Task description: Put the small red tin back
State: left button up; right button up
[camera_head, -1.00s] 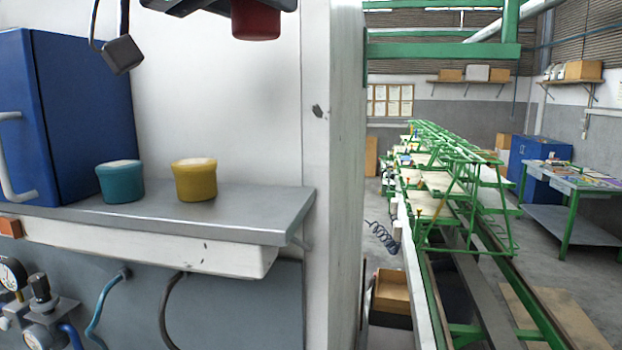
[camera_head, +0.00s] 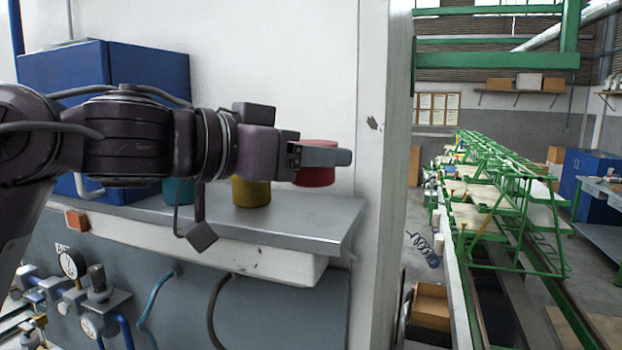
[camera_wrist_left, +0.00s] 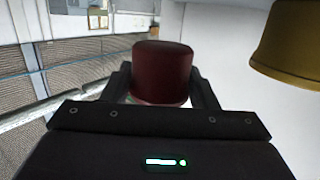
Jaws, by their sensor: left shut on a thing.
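The small red tin (camera_head: 315,178) is held in my left gripper (camera_head: 322,155), above the right end of the grey shelf (camera_head: 310,225). The gripper is shut on it, and a finger crosses its near side. A gap shows between the tin's bottom and the shelf top in the picture. In the left wrist view the red tin (camera_wrist_left: 162,72) sits between both fingers. The yellow tin (camera_head: 251,192) stands on the shelf left of the red one, partly behind my gripper. The teal tin (camera_head: 177,190) is further left, mostly hidden by my arm. My right gripper is not seen.
A blue cabinet (camera_head: 65,65) stands on the shelf's left part, behind my arm. A white wall post (camera_head: 385,110) rises just past the shelf's right end. The shelf right of the yellow tin is bare. Gauges and hoses (camera_head: 72,263) are below the shelf.

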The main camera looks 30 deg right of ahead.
aim_at(311, 187)
pick_arm(q)
notch_tip(311, 187, down, 3)
jog(key=shift+d+f+p, duration=0.1)
jog(key=shift+f+p, duration=0.1)
jog(key=shift+p, duration=0.25)
jog(key=shift+f, duration=0.45)
jog(key=o, duration=1)
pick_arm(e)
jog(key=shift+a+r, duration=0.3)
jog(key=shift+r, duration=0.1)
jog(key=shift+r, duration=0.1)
